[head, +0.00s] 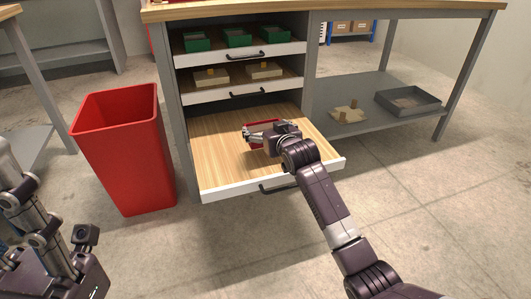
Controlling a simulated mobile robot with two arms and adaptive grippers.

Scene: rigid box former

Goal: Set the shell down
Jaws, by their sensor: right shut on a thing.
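A small red shell (263,125) shows over the wooden floor of the pulled-out bottom drawer (222,155). My right gripper (257,135) reaches in over the drawer front and is shut on the shell. The gripper hides much of the shell, and I cannot tell whether its underside touches the drawer floor. The rest of the drawer floor is bare. Parts of my left arm show at the lower left, with what looks like its gripper (84,236) beside the red bin; its fingers cannot be made out.
A red bin (128,155) stands left of the drawers. The drawers above hold green boxes (238,37) and beige pieces with wooden blocks (211,77). A grey tray (408,101) and a beige piece (348,114) lie on the right shelf. The workbench top (330,8) overhangs the drawers.

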